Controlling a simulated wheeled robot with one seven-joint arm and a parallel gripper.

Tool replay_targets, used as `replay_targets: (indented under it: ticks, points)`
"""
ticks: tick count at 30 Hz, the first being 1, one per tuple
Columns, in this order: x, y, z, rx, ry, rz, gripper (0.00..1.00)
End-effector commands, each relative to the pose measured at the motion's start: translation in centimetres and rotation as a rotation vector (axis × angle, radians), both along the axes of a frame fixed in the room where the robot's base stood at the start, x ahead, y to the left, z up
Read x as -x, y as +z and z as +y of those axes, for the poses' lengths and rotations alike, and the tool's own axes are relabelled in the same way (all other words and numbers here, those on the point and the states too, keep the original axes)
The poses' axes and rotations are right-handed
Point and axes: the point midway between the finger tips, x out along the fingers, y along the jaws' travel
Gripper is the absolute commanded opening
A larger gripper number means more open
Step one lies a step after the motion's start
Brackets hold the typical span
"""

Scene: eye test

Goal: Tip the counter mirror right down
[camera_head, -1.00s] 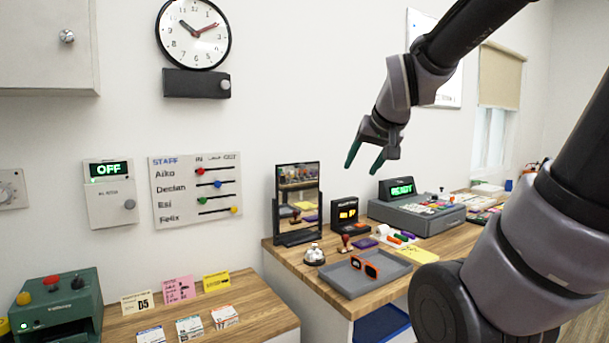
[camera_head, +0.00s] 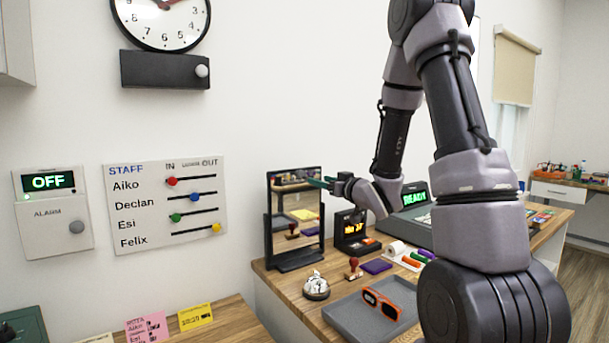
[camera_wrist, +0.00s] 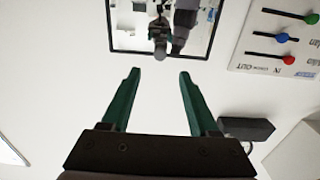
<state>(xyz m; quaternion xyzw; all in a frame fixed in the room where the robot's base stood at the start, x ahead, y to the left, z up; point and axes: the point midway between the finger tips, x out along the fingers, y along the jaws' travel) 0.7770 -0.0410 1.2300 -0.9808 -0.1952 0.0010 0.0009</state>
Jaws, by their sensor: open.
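The counter mirror (camera_head: 300,242) is a black-framed rectangular glass on a dark stand at the left end of the wooden counter. It looks about upright, and its glass reflects the counter things. My gripper (camera_head: 318,183) is in front of its upper part, fingers pointing left. In the wrist view my gripper (camera_wrist: 160,74) has its two green fingers spread apart with nothing between them. The mirror (camera_wrist: 130,38) shows just beyond the tips there, reflecting my arm. I cannot tell whether a finger touches it.
A small orange-lit display (camera_head: 353,228) stands right of the mirror. A bell (camera_head: 316,287), a stamp (camera_head: 353,268) and a grey tray (camera_head: 350,318) with orange glasses (camera_head: 381,303) are in front. The staff board (camera_head: 165,205) hangs on the wall at left.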

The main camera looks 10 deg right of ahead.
Motion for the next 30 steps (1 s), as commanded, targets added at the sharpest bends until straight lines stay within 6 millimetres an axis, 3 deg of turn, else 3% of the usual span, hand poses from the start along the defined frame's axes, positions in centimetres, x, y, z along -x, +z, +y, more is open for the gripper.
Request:
replay_targets:
  ticks: [18,30]
  points:
    - [-8.8,0.0,3.7,0.0,0.0,-0.001,0.61]
    - [-9.7,0.1,4.0,-0.001,-0.001,0.0,0.61]
